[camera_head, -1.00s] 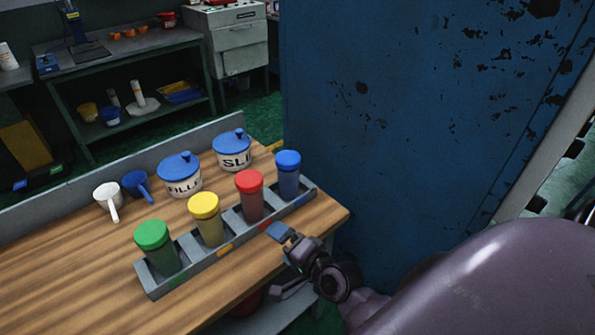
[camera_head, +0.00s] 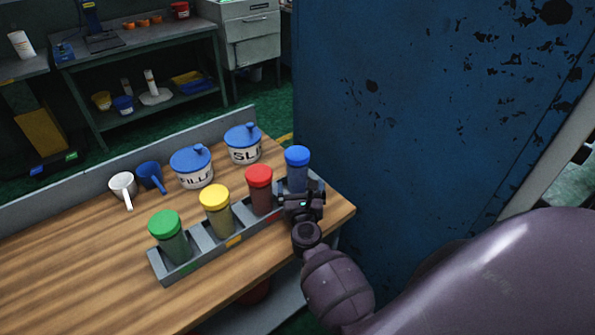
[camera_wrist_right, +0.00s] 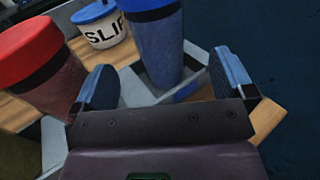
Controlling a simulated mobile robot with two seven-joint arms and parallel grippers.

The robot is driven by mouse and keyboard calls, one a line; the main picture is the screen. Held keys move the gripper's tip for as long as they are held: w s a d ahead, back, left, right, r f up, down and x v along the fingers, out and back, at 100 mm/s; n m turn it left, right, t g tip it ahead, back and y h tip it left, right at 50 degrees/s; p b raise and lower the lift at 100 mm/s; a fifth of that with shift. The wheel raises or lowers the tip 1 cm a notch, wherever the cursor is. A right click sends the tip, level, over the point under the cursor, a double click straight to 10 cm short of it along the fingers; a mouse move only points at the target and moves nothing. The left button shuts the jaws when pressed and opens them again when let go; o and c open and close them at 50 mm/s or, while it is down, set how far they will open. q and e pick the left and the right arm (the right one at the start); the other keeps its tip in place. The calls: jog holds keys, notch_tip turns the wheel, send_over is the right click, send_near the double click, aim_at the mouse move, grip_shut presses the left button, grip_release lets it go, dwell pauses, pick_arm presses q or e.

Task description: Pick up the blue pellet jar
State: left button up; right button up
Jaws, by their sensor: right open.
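The blue pellet jar (camera_head: 297,168) stands upright in the right end slot of a grey rack (camera_head: 203,262) on the wooden table. It also shows in the right wrist view (camera_wrist_right: 157,45), ahead of and between the two blue-padded fingers. My right gripper (camera_head: 304,193) is open at the near side of this jar, and its fingers look spread to either side of the jar's line. The gripper hides the jar's lower part in the head view. I cannot tell whether the fingers touch it. My left gripper is not in view.
Red (camera_head: 259,189), yellow (camera_head: 215,210) and green (camera_head: 170,236) jars fill the other slots. Two blue-lidded tubs (camera_head: 192,166) (camera_head: 243,144), a blue scoop (camera_head: 150,177) and a white scoop (camera_head: 124,189) stand behind. A blue cabinet (camera_head: 430,110) rises close on the right.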

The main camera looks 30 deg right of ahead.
aim_at(297, 170)
jog(key=shift+x, duration=3.85)
jog(key=shift+f, duration=0.15)
jog(key=c, duration=1.2)
jog(key=shift+o, duration=0.2)
